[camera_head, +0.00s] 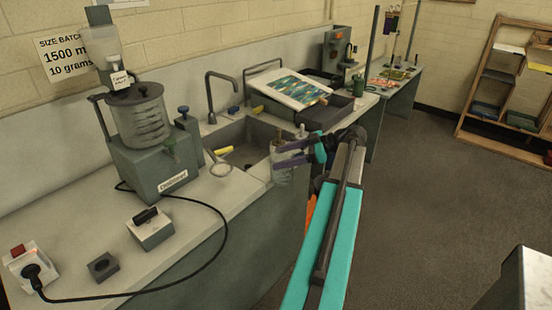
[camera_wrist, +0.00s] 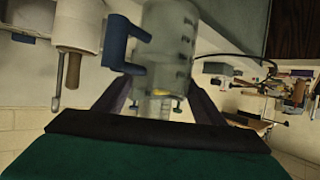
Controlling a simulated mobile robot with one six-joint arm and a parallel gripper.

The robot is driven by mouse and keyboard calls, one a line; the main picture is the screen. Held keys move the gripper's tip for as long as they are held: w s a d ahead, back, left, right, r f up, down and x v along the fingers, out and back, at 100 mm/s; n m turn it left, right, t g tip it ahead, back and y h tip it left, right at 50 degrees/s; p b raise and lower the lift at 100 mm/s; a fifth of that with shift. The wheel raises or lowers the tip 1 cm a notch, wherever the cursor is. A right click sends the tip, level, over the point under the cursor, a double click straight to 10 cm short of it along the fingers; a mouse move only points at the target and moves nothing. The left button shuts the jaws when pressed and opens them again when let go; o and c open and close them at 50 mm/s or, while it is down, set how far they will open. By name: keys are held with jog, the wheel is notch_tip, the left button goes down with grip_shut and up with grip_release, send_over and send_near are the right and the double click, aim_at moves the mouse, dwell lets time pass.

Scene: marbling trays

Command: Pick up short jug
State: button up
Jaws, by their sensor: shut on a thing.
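The short jug (camera_wrist: 172,45) is a clear, greyish vessel with dark measuring marks and a blue handle on its left side in the wrist view. It lies between the two dark fingers of my gripper (camera_wrist: 160,92), which is shut on it. In the head view my gripper (camera_head: 280,154) is at the counter's front edge by the sink, with its purple fingers at a translucent jug (camera_head: 282,174). The fingers hide part of the jug there. I cannot tell whether its base touches the counter.
A sink (camera_head: 243,140) with a tap (camera_head: 222,95) lies behind the gripper. A blender-like machine (camera_head: 147,150) stands to the left, its black cable running over the counter. A patterned sheet (camera_head: 290,88) rests on a tilted board farther right.

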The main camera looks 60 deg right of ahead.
jog(key=shift+s+d+b, duration=0.25)
jog(key=shift+s+d, duration=0.25)
jog(key=shift+s, duration=0.4)
jog(key=shift+s+d+b, duration=0.2)
jog(key=shift+s+d, duration=0.3)
jog(key=shift+s, duration=0.4)
jog(key=shift+s, duration=0.1)
jog(key=shift+a, duration=0.1)
